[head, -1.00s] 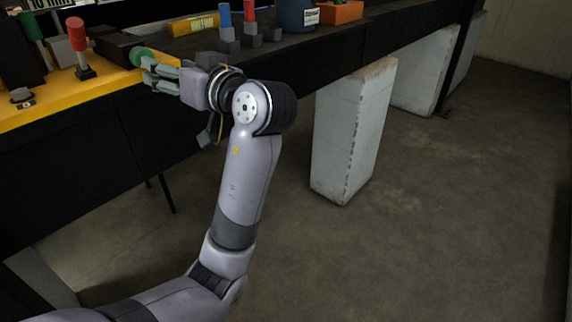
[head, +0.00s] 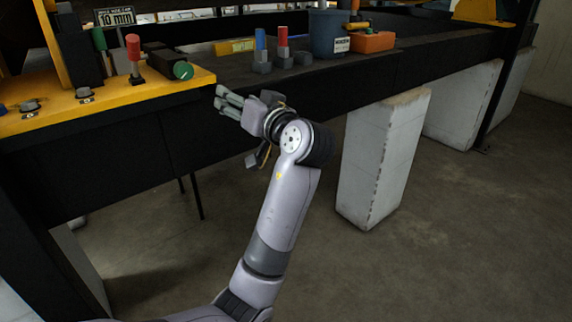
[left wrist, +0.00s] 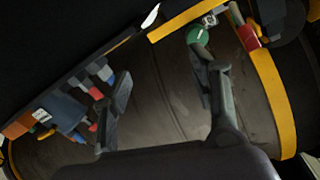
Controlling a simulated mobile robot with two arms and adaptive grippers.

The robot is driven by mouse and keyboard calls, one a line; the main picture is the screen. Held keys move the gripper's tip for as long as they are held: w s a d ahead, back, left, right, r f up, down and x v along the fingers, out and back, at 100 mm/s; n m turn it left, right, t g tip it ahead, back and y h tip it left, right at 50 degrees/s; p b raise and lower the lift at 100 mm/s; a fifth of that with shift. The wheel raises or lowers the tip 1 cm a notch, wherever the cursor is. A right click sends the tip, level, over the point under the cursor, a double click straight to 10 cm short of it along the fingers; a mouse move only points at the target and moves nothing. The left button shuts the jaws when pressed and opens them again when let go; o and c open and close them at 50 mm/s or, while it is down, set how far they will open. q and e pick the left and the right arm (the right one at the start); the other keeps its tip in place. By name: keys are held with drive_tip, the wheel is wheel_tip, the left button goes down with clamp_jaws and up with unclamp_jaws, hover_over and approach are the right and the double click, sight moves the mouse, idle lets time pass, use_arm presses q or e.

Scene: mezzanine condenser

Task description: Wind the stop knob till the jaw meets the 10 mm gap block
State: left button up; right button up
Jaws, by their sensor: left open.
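The green stop knob (head: 182,70) sits on the end of a dark block at the right end of the yellow bench plate. It also shows in the left wrist view (left wrist: 198,36), close to one finger. My left gripper (head: 223,98) is in front of the bench edge, to the right of and lower than the knob, apart from it. Its fingers are spread and empty in the left wrist view (left wrist: 164,82). A "10 mm" sign (head: 115,17) stands behind the plate. I cannot make out the gap block or whether the jaw touches it. My right gripper is not in view.
A red-topped post (head: 134,46) stands just left of the knob. Blue and red pegs (head: 283,42) on grey blocks, a blue tub (head: 328,38) and an orange box (head: 372,42) sit further right. White piers (head: 383,160) stand under the bench.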

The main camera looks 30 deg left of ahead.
use_arm(q)
drive_tip(key=w+d+f+m+t+h+p, duration=0.1)
drive_tip(key=w+f+m, duration=0.3)
drive_tip(key=f, duration=0.6)
drive_tip(key=w+d+f+m+t+h+p, duration=0.1)
drive_tip(key=w+d+f+m+h, duration=0.3)
drive_tip(key=f, duration=0.6)
drive_tip(key=shift+w+d+t, duration=0.2)
drive_tip(key=shift+w+t, duration=0.3)
drive_tip(key=shift+w, duration=0.4)
